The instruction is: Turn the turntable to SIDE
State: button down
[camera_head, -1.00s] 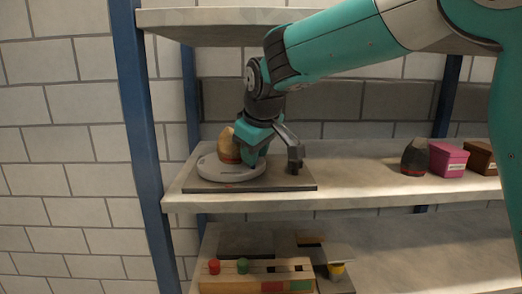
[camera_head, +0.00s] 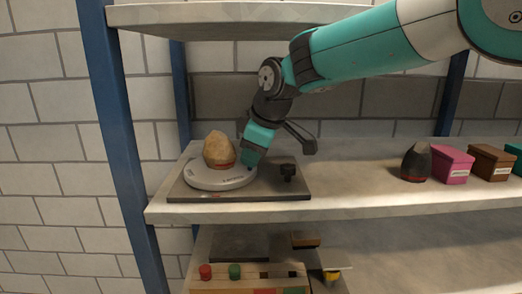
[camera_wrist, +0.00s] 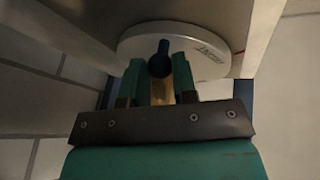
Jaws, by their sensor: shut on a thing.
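The turntable is a pale grey disc (camera_head: 205,178) on a dark base plate (camera_head: 240,190), at the left end of the middle shelf. It carries a tan rounded object (camera_head: 219,150) with a red band at its foot. The disc's front edge has lettering too small to read. My gripper (camera_head: 252,160) is at the disc's right edge, tilted, beside the tan object. In the wrist view, my gripper's teal fingers (camera_wrist: 160,72) are shut on a dark blue peg (camera_wrist: 160,60) at the edge of the disc (camera_wrist: 135,42). The disc's lettering there is not clearly readable.
A black knob (camera_head: 287,170) stands on the base plate, right of the disc. A dark pointed object (camera_head: 416,162), a pink box (camera_head: 450,165) and a brown box (camera_head: 491,163) stand further right. The shelf between is clear. A blue post (camera_head: 125,130) stands at left.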

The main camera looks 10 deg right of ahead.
jog(key=shift+w, duration=0.2)
dwell(0.3)
jog(key=c, duration=0.9)
grip_release()
jog(key=shift+n, duration=0.3)
jog(key=shift+s+d+r+b, duration=0.1)
jog(key=shift+r+b, duration=0.1)
jog(key=shift+b, duration=0.1)
jog(key=s+d+b, duration=0.1)
jog(key=s+d, duration=0.1)
jog(key=s, duration=0.1)
jog(key=s+d+b, duration=0.2)
jog(key=s+d, duration=0.1)
jog(key=s+d+b, duration=0.2)
jog(key=s, duration=0.1)
jog(key=shift+s+d+r, duration=0.25)
jog(key=shift+d+r, duration=0.1)
jog(key=shift+d, duration=0.05)
